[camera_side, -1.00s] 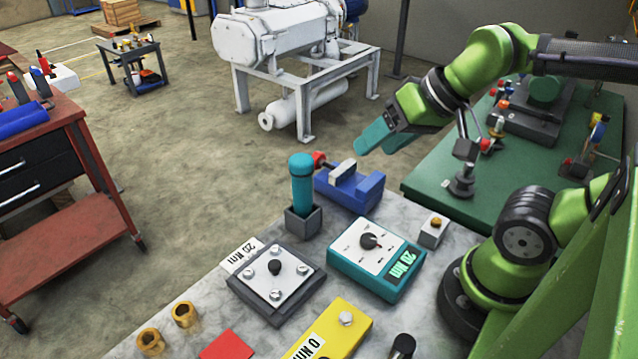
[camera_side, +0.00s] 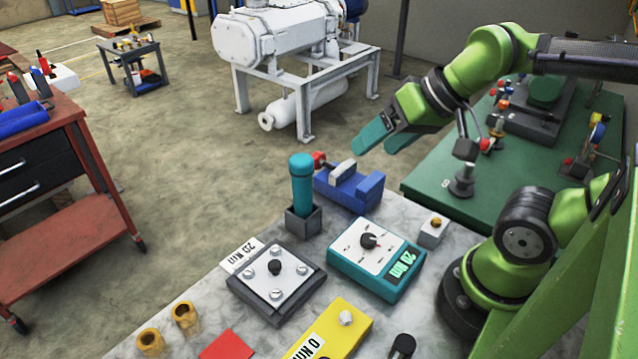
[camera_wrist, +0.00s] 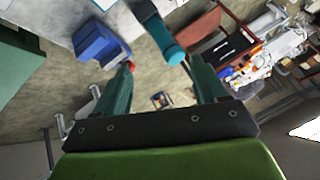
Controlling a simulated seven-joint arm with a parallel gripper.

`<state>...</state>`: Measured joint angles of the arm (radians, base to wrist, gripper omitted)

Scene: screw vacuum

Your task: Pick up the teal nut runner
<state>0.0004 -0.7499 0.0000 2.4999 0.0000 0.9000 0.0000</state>
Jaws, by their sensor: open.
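The teal nut runner (camera_side: 301,190) stands upright in a dark square holder (camera_side: 303,222) on the grey worktop. In the wrist view the teal nut runner (camera_wrist: 162,38) shows beyond the fingers, near the top middle. My gripper (camera_side: 373,143) is open and empty, with teal fingers. In the side view it is up and to the right of the nut runner, apart from it, above and behind the blue vise. In the wrist view my gripper (camera_wrist: 160,75) has its two fingers spread wide with nothing between them. The lower end of the nut runner is hidden inside the holder.
A blue vise (camera_side: 350,188) with a red part stands just right of the nut runner. A teal 20 Nm box (camera_side: 378,262), a dark plate with bolts (camera_side: 276,278) and a yellow block (camera_side: 335,330) lie in front. A green table (camera_side: 430,180) stands at right.

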